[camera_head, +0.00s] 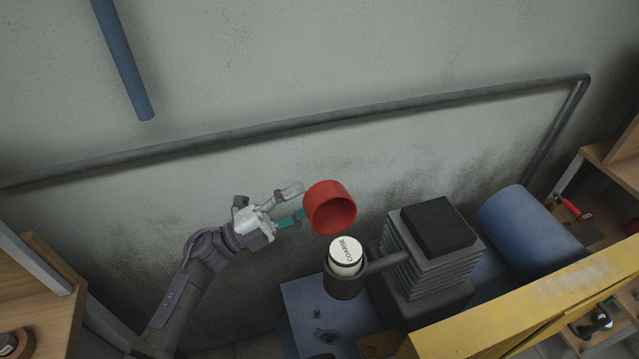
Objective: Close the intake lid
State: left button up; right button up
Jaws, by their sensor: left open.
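The red intake lid (322,209) stands open, tilted up above and behind the intake, with its hollow side showing. The dark intake cup (345,285) stands below it, and a white filter (346,254) marked COARSE sits in its top. My left gripper (297,203) is open, its two fingers pointing at the left side of the lid. One fingertip is close to the lid's left edge; I cannot tell whether it touches. The lid's hinge is hidden. My right gripper does not show.
A finned dark compressor block (436,226) stands right of the intake, with a blue tank (530,230) beyond it. A yellow panel (540,305) crosses the lower right. Wooden shelves flank both sides. A pipe (300,124) runs along the grey wall behind.

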aim_at(319, 192)
pick_arm(q)
jog(key=shift+p+x, duration=0.4)
jog(key=shift+x, duration=1.8)
jog(key=shift+c, duration=0.2)
grip_shut()
